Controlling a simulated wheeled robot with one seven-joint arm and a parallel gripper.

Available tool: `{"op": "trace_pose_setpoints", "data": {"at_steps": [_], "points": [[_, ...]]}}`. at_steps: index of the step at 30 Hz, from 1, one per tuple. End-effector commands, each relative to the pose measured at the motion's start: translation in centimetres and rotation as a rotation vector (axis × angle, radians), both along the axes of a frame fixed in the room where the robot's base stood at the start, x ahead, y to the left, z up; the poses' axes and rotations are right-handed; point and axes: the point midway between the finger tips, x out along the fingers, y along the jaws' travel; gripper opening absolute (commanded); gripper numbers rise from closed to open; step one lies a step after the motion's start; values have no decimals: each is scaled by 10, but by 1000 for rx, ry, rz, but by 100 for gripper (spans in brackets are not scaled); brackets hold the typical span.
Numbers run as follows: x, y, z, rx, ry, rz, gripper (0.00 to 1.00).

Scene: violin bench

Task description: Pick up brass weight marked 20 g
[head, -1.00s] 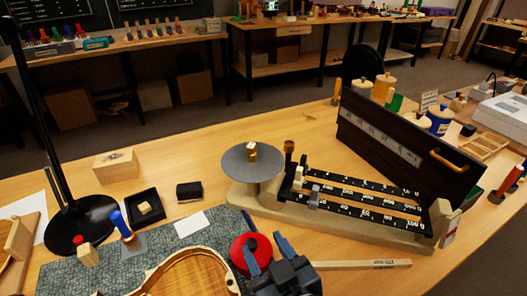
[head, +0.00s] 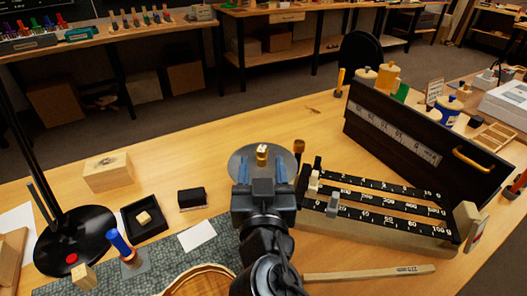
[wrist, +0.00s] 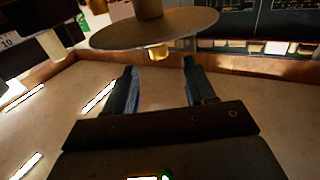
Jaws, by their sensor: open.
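A small brass weight (head: 262,155) stands on the round grey pan (head: 240,160) of the balance in the head view; its marking is too small to read. The wrist view appears upside down, with the weight (wrist: 158,52) against the pan (wrist: 185,24). My gripper (head: 261,168) is open, its two blue-grey fingers apart at the near side of the pan. In the wrist view the weight lies between the lines of the fingers (wrist: 160,70), beyond their tips, apparently untouched. My gripper hides the near part of the pan.
The balance's black beams (head: 385,205) extend right of the pan, with a brown post (head: 298,147) close by. A dark case lid (head: 400,140) stands behind the beams. A black tray (head: 145,216), a black box (head: 191,198) and a wooden box (head: 108,171) stand left.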

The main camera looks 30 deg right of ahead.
Motion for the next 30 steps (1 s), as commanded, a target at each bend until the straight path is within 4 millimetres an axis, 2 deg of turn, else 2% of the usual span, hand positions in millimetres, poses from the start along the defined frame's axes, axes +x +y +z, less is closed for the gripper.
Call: {"op": "trace_pose_setpoints", "data": {"at_steps": [13,23,30], "points": [[49,-26,0,0,1,0,54],[56,-30,-3,0,1,1,54],[56,-30,-3,0,1,1,33]]}}
